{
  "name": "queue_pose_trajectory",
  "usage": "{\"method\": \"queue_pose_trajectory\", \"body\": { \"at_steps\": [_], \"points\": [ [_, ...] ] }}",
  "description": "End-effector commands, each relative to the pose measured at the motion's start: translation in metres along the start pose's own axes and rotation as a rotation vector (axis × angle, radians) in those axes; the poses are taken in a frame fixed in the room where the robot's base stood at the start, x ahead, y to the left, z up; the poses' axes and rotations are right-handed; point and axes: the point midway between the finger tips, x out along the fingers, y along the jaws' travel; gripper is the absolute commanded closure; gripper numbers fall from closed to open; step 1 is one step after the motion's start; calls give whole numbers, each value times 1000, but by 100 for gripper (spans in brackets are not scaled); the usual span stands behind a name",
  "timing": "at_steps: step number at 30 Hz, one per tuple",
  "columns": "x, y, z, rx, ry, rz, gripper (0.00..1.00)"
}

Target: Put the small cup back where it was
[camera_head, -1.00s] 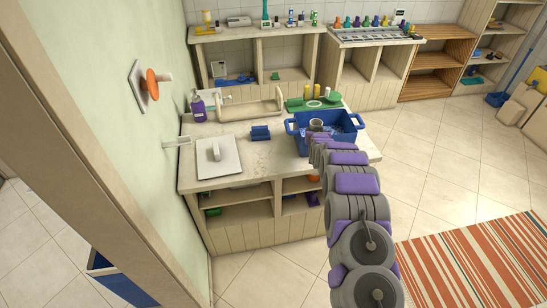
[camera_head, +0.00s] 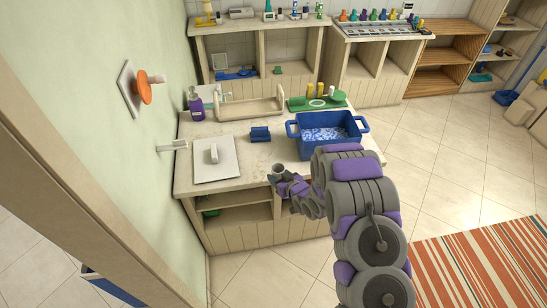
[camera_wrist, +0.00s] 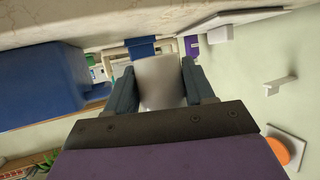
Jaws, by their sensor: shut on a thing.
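The small cup (camera_head: 278,168) is greyish with a dark opening. It is at the front edge of the counter, left of the blue basin (camera_head: 308,148). My gripper (camera_head: 280,179) is shut on it, and the wrist view shows the pale cup (camera_wrist: 160,80) between the two dark fingers. I cannot tell whether the cup touches the counter or is held above it. The blue basin has a patterned blue and white inside and also shows in the wrist view (camera_wrist: 40,85).
The counter (camera_head: 228,143) also bears a white board with a handle (camera_head: 214,165), a small blue holder (camera_head: 260,134), a purple bottle (camera_head: 196,106), a wooden tray (camera_head: 245,112) and a green tray (camera_head: 325,103).

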Motion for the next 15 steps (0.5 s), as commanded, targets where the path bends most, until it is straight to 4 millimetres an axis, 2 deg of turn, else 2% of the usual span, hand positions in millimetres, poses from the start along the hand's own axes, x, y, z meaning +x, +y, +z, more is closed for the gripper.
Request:
{"method": "queue_pose_trajectory", "body": {
  "at_steps": [3, 7, 15],
  "points": [
    [-8, -16, 6, -13, 0, -31, 79],
    [-3, -18, 6, -18, 3, -44, 79],
    [42, 1, -6, -20, 4, -41, 79]
  ]
}}
